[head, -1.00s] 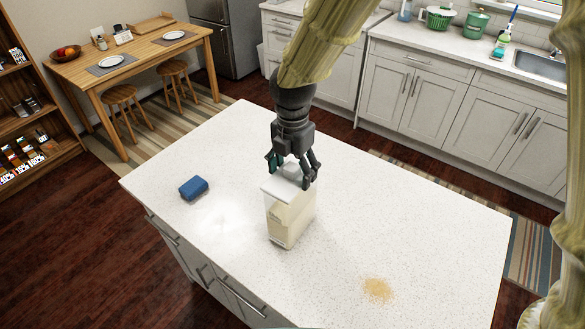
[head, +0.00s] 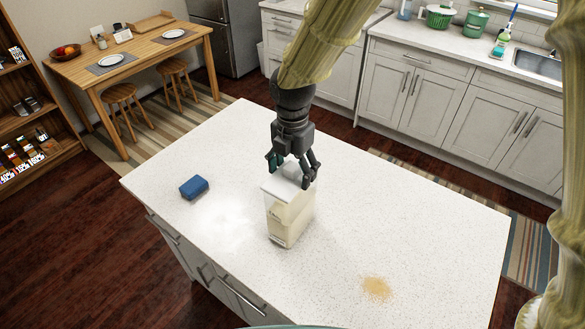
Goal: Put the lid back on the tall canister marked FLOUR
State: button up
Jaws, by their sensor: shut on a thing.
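The tall clear canister (head: 283,225) stands upright on the white island counter, with pale flour inside and small marking on its front too small to read. A white lid (head: 277,188) is at the canister's top, roughly level and lined up with it. I cannot tell whether it is fully seated. My gripper (head: 291,172) points down over the canister and is shut on the lid from above. Its fingers hide the lid's middle and back.
A blue sponge (head: 194,187) lies left of the canister on the island counter (head: 400,230). A tan powder spill (head: 377,288) lies to the front right. The counter around the canister is otherwise clear.

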jog(key=shift+f, duration=0.65)
dwell(0.8)
jog(key=o, duration=1.1)
jog(key=shift+o, duration=0.3)
jog(key=shift+r+p, duration=0.15)
jog(key=shift+p, duration=0.2)
jog(key=shift+r+p, duration=1.95)
jog(key=shift+r, duration=1.4)
jog(key=shift+s, duration=0.1)
